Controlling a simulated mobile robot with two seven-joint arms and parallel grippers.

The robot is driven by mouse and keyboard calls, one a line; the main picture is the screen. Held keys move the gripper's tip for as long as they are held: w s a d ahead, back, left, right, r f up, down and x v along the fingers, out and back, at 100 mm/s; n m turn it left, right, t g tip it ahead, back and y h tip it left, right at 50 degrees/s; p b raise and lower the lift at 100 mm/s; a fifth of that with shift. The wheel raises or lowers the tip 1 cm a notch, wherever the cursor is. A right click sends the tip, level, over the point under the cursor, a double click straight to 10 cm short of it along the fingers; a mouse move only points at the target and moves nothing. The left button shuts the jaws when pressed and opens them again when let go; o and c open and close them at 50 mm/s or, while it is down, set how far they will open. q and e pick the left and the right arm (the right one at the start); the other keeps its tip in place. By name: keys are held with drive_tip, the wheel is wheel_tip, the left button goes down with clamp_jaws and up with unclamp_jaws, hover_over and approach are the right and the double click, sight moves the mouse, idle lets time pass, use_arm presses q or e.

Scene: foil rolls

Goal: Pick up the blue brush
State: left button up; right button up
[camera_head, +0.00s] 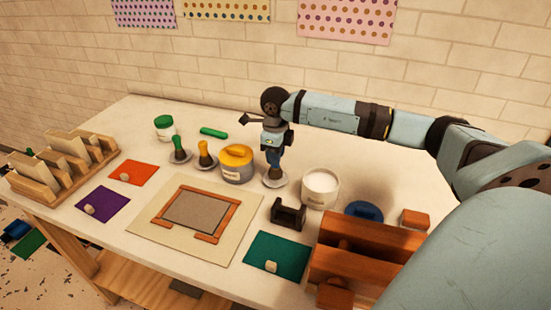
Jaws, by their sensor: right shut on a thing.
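The blue brush (273,158) stands upright on a small pale round base (275,179) near the middle of the table. My right gripper (274,146) is above the base, pointing down, and is shut on the upper part of the blue brush. The gripper hides the top of the brush. Whether the brush still touches the base is hard to tell. A green brush (179,144) and a yellow brush (204,149) stand on similar bases to the left. My left gripper is not in view.
A yellow-lidded tin (236,166) stands close left of the brush, and a white tub (320,187) close right. A dark spool-like block (288,214) is in front. A wooden rack (365,255) is at front right. A brown frame (160,222) lies on a beige sheet.

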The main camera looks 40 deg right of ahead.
wheel_tip(320, 180, up, 18)
drive_tip(key=shift+r, duration=0.2)
idle(0.6)
